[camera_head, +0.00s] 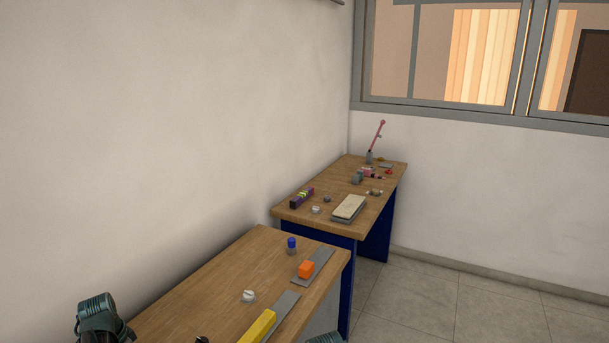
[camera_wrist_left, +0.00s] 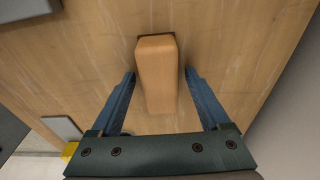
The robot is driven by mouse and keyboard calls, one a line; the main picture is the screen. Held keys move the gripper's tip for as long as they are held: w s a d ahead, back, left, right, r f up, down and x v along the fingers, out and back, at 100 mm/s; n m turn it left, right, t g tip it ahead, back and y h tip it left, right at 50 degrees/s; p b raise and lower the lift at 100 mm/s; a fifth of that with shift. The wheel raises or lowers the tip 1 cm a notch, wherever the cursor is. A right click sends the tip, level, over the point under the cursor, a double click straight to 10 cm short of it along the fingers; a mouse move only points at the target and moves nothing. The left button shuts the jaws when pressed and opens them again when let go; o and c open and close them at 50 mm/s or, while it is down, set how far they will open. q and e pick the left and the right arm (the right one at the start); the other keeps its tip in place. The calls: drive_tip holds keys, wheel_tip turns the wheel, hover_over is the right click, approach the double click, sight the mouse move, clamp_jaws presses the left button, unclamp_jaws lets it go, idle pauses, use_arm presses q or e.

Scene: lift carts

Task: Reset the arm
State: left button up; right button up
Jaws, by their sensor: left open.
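In the left wrist view, my left gripper (camera_wrist_left: 160,73) is open, with its two blue fingers spread apart over a wooden tabletop (camera_wrist_left: 90,60). A tan wooden block (camera_wrist_left: 157,75) stands out between the fingers, with a visible gap on each side. I cannot tell how far the fingertips are above the table. In the head view, only a teal part of my left arm shows at the lower left; the left gripper's fingers cannot be made out there.
The far table (camera_head: 295,215) carries a tray (camera_head: 349,208) and several small items. A wall runs along the left.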

use_arm(q)
wheel_tip(320, 180, up, 13)
drive_tip(key=s+p, duration=0.1)
drive_tip(key=p, duration=1.2)
drive_tip(key=f+b, duration=0.9)
drive_tip(key=w+f+b, duration=0.1)
drive_tip(key=f+b, duration=0.3)
drive_tip(key=shift+f, duration=0.25)
wheel_tip(320, 180, up, 11)
drive_tip(key=p, duration=1)
drive_tip(key=shift+d, duration=0.15)
drive_tip(key=shift+f, duration=0.15)
drive_tip(key=shift+s, duration=0.15)
